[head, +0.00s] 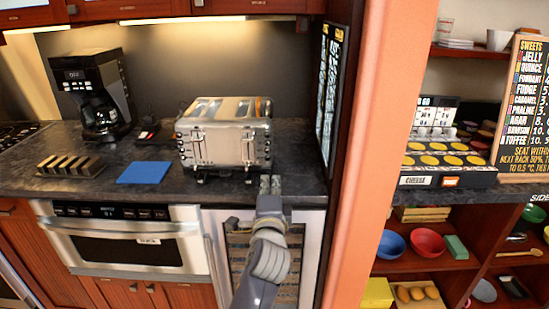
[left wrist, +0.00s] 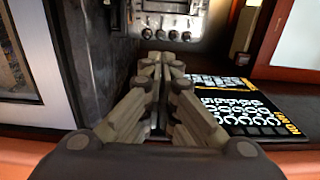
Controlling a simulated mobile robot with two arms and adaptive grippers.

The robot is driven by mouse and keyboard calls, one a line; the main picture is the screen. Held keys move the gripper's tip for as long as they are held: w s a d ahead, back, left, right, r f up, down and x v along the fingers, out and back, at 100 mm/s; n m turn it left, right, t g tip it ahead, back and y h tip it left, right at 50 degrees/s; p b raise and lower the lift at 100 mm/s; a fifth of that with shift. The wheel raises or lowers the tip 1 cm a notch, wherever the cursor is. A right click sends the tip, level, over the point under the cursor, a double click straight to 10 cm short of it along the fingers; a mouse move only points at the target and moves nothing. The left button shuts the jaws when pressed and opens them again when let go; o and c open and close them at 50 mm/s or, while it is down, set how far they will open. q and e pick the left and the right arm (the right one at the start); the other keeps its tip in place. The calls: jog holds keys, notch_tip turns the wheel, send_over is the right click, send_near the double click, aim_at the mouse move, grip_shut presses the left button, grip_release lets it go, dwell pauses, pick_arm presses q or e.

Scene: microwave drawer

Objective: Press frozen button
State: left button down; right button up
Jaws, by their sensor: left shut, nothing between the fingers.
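A silver toaster (head: 222,140) stands on the dark counter in the head view, with bread-like edges showing in its top slots. Its front with small round controls shows at the top of the left wrist view (left wrist: 172,36). No label reading frozen can be made out. My left gripper (head: 270,184) is shut and empty, at the counter's front edge, below and in front of the toaster's right end. Its closed fingertips (left wrist: 161,58) point toward the toaster front and appear apart from it. My right gripper is not in view.
A black menu board (head: 328,90) hangs on the wall right of the toaster, beside an orange pillar (head: 368,150). A blue cloth (head: 145,172), toast rack (head: 71,165) and coffee maker (head: 95,95) are left. A microwave drawer (head: 130,245) is below the counter.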

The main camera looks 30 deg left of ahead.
pick_arm(q)
jog(key=p, duration=0.1)
send_near(272, 150)
jog(key=x, duration=0.5)
jog(key=shift+f, duration=0.1)
jog(key=shift+w+a, duration=0.35)
jog(key=shift+w, duration=0.15)
